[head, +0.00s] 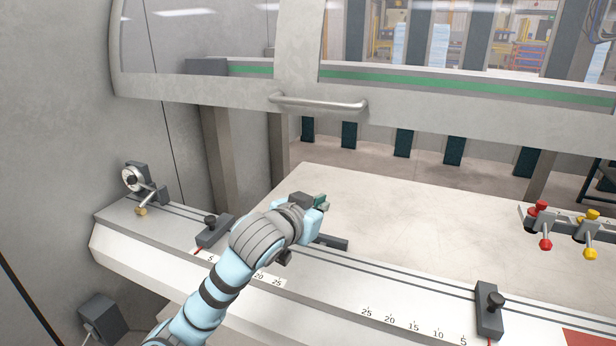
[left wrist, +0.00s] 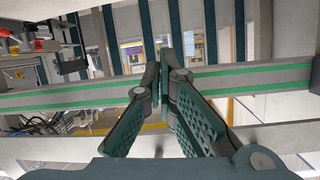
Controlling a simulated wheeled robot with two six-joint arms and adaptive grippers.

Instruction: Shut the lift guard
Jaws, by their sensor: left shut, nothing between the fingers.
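The lift guard (head: 210,92) is a pale grey frame with clear panes at the top of the head view. It is raised, with a wide gap between its lower edge and the machine's table. Its bar handle (head: 318,104) runs across the lower part of the frame. My left gripper (head: 320,204) is over the table, below the handle and apart from it. In the left wrist view the fingers of my left gripper (left wrist: 166,62) are together, with nothing between them. My right gripper is not in view.
The pale table (head: 420,220) is mostly bare. A front rail with scales carries black stops (head: 489,308). A dial gauge (head: 133,178) stands at the left. Levers with red knobs (head: 541,207) and yellow knobs (head: 593,216) are at the right.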

